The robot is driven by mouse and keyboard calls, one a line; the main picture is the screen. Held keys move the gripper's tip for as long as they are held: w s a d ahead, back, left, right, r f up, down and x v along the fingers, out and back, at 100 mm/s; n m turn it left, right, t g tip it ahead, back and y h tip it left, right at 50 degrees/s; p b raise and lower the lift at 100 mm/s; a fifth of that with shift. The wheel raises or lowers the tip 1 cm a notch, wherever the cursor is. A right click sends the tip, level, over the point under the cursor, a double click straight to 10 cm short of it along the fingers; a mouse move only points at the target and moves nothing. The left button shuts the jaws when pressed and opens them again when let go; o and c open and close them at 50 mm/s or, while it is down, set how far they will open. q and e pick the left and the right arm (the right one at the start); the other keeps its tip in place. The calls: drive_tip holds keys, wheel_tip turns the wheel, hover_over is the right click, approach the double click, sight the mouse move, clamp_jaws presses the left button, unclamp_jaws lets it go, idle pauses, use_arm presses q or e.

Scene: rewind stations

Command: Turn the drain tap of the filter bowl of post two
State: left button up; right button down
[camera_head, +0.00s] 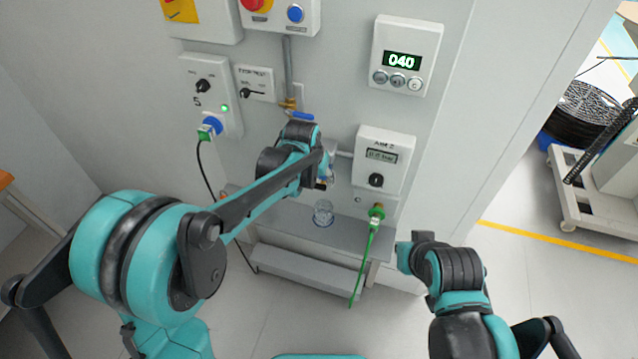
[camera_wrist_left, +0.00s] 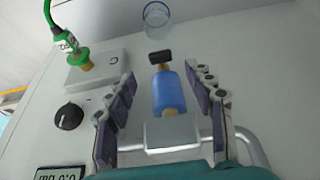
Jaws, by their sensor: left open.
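The filter bowl (camera_wrist_left: 168,92) is a blue cylinder in the left wrist view. Its drain tap, a small black handle (camera_wrist_left: 160,57) on a brass stem, sits at the bowl's end. My left gripper (camera_wrist_left: 159,78) is open, with one finger on each side of the bowl and its tips near the tap. I see a gap on both sides. In the head view my left gripper (camera_head: 322,172) is at the wall panel and hides most of the bowl. My right arm (camera_head: 450,275) shows at the lower right, but its fingers do not show.
A clear cup (camera_head: 323,213) stands on the grey ledge (camera_head: 268,222) below the bowl; it also shows in the wrist view (camera_wrist_left: 156,14). A gauge box (camera_head: 384,160) and a green hose (camera_head: 366,255) are right of the gripper. A blue-handled valve (camera_head: 302,116) is above it.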

sight(320, 186)
use_arm(q)
drive_tip(key=b+x, duration=0.2)
drive_tip(key=x, duration=0.4)
drive_tip(key=shift+w, duration=0.1)
drive_tip(key=c, duration=1.1)
